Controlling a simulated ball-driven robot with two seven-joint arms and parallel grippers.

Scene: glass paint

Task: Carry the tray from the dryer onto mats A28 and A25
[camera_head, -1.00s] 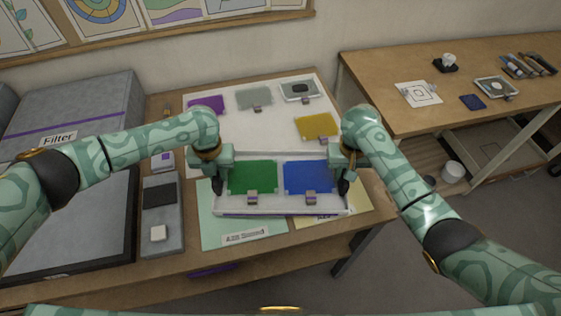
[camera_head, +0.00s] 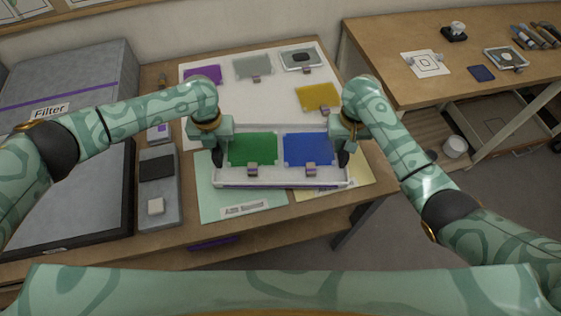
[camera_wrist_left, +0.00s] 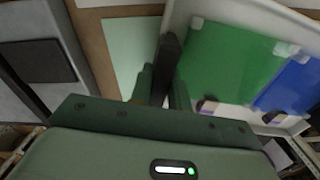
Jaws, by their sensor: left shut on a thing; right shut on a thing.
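The white tray (camera_head: 235,185) carries a green pane (camera_head: 252,149) and a blue pane (camera_head: 308,149) side by side. It is over the mint mat (camera_head: 212,205), whose label seems to read A28, and the yellow mat (camera_head: 350,188), whose label I cannot read. Whether it touches them I cannot tell. My left gripper (camera_head: 217,158) is shut on the tray's left end wall, and my right gripper (camera_head: 344,156) on its right end wall. In the left wrist view the finger (camera_wrist_left: 165,65) is at the tray wall (camera_wrist_left: 180,25), beside the green pane (camera_wrist_left: 232,62).
A white board (camera_head: 230,105) behind the tray holds purple, grey and yellow panes (camera_head: 317,97) and a small framed piece. A grey box labelled Filter (camera_head: 70,85) and a grey device (camera_head: 160,190) stand left. A second table (camera_head: 400,40) is at the right.

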